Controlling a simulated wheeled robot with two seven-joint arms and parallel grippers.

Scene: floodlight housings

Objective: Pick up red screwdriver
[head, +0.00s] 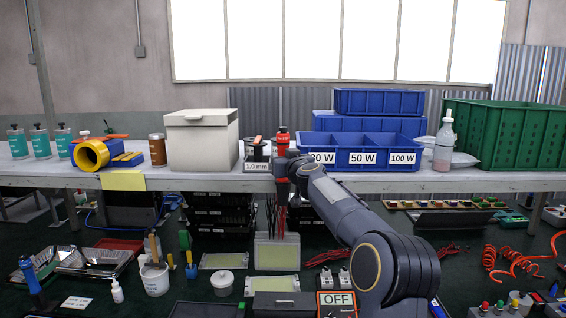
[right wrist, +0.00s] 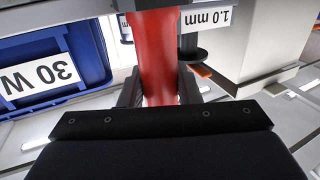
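The red screwdriver (head: 282,139) stands roughly upright at the front of the workbench, between the block labelled 1.0 mm and the blue bins. Its red handle (right wrist: 156,50) fills the gap between the fingers in the right wrist view. My right gripper (head: 284,162) reaches it from the front. In the right wrist view the right gripper's fingers (right wrist: 160,92) lie against both sides of the handle and look shut on it. My left gripper is not in view.
A block labelled 1.0 mm (head: 257,164) with a black spool stands just left of the screwdriver. A white box (head: 202,140) is further left. Blue labelled bins (head: 363,157) stand close on the right.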

